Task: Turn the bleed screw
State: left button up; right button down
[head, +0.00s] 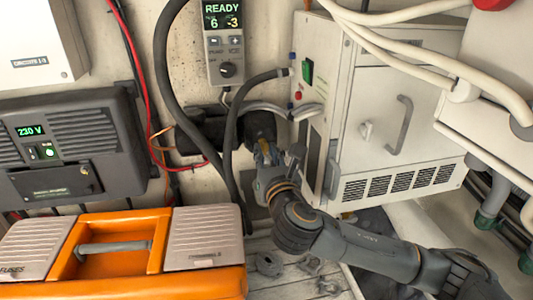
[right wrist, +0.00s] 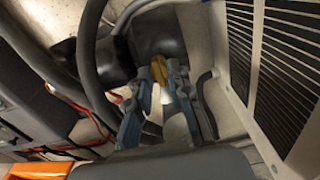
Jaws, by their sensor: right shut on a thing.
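My right gripper (head: 266,158) reaches up to the dark cylindrical fitting (head: 258,126) left of the white cabinet. In the right wrist view its two blue-grey fingers (right wrist: 162,72) point at the dark body (right wrist: 160,35) and are closed on a small part at their tips. That part is mostly hidden by the fingers; a little brass-yellow (right wrist: 157,62) shows there, and I take it to be the bleed screw. How far it is turned cannot be seen. My left gripper is not in view.
A white cabinet (head: 405,130) with a handle and vents stands close right of the gripper. Dark hoses (head: 232,130) hang close on its left. An orange toolbox (head: 158,222) stands front left, below a grey 230 V unit (head: 70,140). A READY display (head: 222,15) hangs above.

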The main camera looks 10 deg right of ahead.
jog(key=shift+d+r, duration=0.1)
jog(key=shift+r, duration=0.35)
jog(key=c, duration=1.4)
grip_release()
jog(key=shift+w, duration=0.1)
jog(key=shift+c, duration=0.2)
jog(key=shift+o, duration=1.1)
jog(key=shift+f, duration=0.15)
jog(key=shift+w+f, duration=0.1)
jog(key=shift+f, duration=0.1)
jog(key=shift+s, duration=0.25)
jog(key=s, duration=1.1)
jog(key=shift+s, duration=0.25)
